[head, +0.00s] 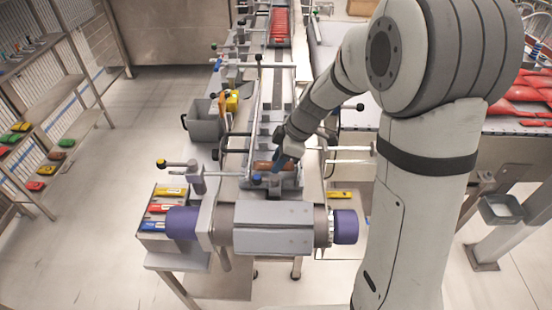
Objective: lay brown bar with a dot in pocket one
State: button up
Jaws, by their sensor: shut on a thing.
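In the head view, my gripper (283,161) is at the near end of the long grey conveyor in the middle. It points down and is shut on a brown bar (262,166), whose brown ends show on both sides of the blue fingers. The bar lies roughly level, across the conveyor, just above or in a grey tray (271,182). I cannot tell whether it touches the tray floor. The dot on the bar is too small to make out. No pocket number can be read, and my gripper hides part of the tray.
A holder with yellow (171,191), red (165,208) and blue bars stands front left. A large grey cylinder with purple ends (272,228) crosses in front of the tray. A grey bin (201,121) stands left; red pouches (515,97) lie right. Posts with knobs flank the conveyor.

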jog(key=shift+f+b, duration=0.3)
jog(key=shift+b, duration=0.15)
jog(key=shift+f+b, duration=0.35)
jog(key=shift+b, duration=0.25)
jog(key=shift+r, duration=0.1)
jog(key=o, duration=1)
jog(key=shift+o, duration=0.2)
